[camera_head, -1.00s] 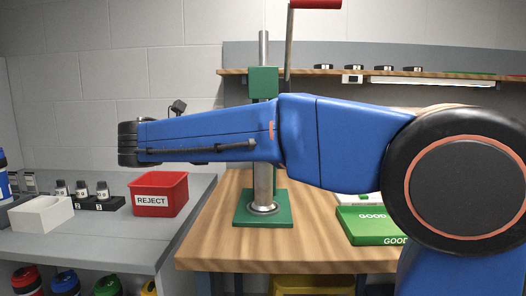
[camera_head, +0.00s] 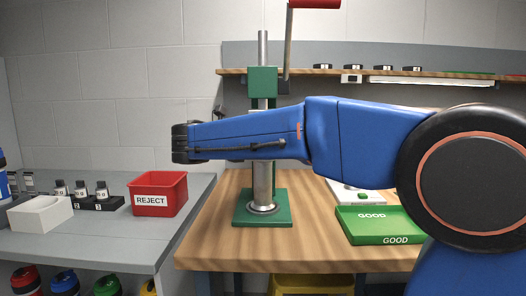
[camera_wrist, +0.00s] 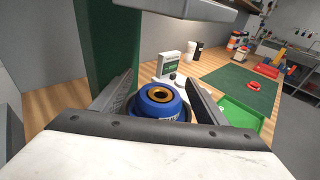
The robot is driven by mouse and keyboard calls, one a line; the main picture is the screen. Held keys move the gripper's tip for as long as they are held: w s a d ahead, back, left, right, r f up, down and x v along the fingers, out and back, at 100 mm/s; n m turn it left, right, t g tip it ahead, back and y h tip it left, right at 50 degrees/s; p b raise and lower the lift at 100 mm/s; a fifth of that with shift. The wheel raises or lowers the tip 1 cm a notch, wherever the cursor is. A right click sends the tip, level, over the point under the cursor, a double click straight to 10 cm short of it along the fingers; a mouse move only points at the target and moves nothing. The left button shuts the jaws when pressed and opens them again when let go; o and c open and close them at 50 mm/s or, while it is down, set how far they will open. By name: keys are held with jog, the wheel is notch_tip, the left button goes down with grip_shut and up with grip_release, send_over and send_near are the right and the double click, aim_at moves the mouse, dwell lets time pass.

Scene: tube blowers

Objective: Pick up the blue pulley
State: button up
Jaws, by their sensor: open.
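The blue pulley (camera_wrist: 160,103) shows in the wrist view as a round blue part with a brass-coloured ring and a dark centre hole. My gripper (camera_wrist: 162,92) is open, with one grey jaw on the left of the pulley and one on the right. The pulley appears between the jaws; I cannot tell whether either touches it. Its lower part is hidden by my gripper's body. In the head view my arm crosses in front of the green press (camera_head: 262,82), and neither the pulley nor the jaws can be made out.
A green GOOD tray (camera_head: 380,238) lies on the wooden bench (camera_head: 220,240), right of the press base. A red REJECT bin (camera_head: 158,208) stands on the grey counter at left. In the wrist view, a green post (camera_wrist: 108,45) stands close on the left, with a grey bar overhead.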

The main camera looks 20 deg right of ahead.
jog(key=shift+w+d+f, duration=0.1)
jog(key=shift+w+d, duration=0.2)
jog(key=shift+d, duration=0.3)
jog(key=c, duration=1.4)
